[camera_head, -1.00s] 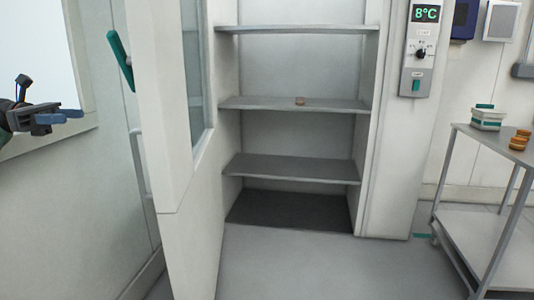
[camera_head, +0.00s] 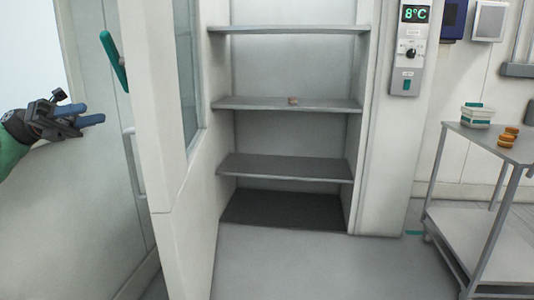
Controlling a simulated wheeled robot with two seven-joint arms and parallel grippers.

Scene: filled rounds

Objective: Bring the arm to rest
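My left gripper (camera_head: 88,114) is at the left edge of the head view, in front of the pale wall and left of the open door. Its two blue fingers are apart with a gap between them, and nothing shows in the gap. It is clear of the door and its teal handle (camera_head: 114,62). My green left arm (camera_head: 12,150) comes in from the left edge. My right gripper is not in view.
The cold-room door (camera_head: 180,200) stands open at left. Inside, a small round item (camera_head: 293,100) sits on a grey shelf (camera_head: 250,103). A metal trolley (camera_head: 470,133) at right bears a white-and-teal box (camera_head: 477,118) and orange rounds (camera_head: 508,136). The floor between (camera_head: 310,265) is clear.

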